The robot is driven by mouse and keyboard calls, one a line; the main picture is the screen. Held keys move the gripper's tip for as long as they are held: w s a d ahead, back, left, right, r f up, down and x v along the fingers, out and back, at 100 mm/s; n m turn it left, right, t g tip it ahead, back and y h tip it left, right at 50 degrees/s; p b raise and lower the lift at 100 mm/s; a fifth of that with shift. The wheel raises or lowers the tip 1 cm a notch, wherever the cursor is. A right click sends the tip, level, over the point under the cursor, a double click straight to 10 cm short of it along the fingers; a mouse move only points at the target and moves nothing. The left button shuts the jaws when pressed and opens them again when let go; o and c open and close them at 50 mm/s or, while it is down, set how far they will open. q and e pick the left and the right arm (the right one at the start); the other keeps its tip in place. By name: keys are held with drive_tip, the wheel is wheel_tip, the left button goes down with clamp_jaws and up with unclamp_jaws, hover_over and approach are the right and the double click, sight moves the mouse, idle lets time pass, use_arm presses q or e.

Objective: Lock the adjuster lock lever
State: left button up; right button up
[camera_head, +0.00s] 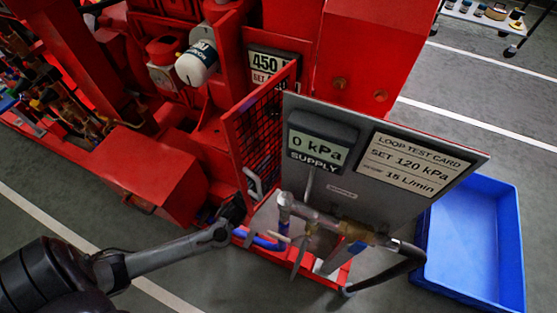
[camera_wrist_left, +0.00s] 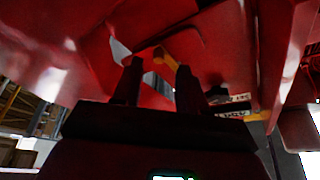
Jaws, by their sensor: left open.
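My left gripper (camera_head: 233,208) reaches in from the left to the lower left corner of the red mesh guard (camera_head: 262,125), beside the pipework. In the left wrist view its two dark fingers (camera_wrist_left: 157,85) stand apart with a gap between them. A small yellow-orange piece (camera_wrist_left: 166,58) shows just beyond the fingertips, against red metal; I cannot tell whether it is the adjuster lock lever or whether it touches a finger. In the head view the gripper and shadow hide that spot, and I cannot clearly make out the lever. My right gripper is not in view.
A panel (camera_head: 340,188) with a 0 kPa display (camera_head: 318,143) and test card (camera_head: 415,163) stands right of the gripper. Pipes, a blue-handled part (camera_head: 262,240) and a black hose (camera_head: 385,278) crowd below. A blue bin (camera_head: 470,245) stands at right.

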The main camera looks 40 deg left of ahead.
use_arm(q)
drive_tip(key=shift+w+d+r+b, duration=0.1)
drive_tip(key=shift+w+d+b, duration=0.1)
drive_tip(key=shift+w, duration=0.4)
drive_tip(key=shift+w+d+r+b, duration=0.1)
drive_tip(key=shift+w+b, duration=0.05)
drive_tip(key=shift+w, duration=0.45)
drive_tip(key=shift+w+a+r, duration=0.25)
drive_tip(key=shift+w+a, duration=0.15)
drive_tip(key=shift+w, duration=0.05)
drive_tip(key=shift+w+d, duration=0.1)
drive_tip(key=shift+d, duration=0.05)
drive_tip(key=shift+d, duration=0.1)
clamp_jaws()
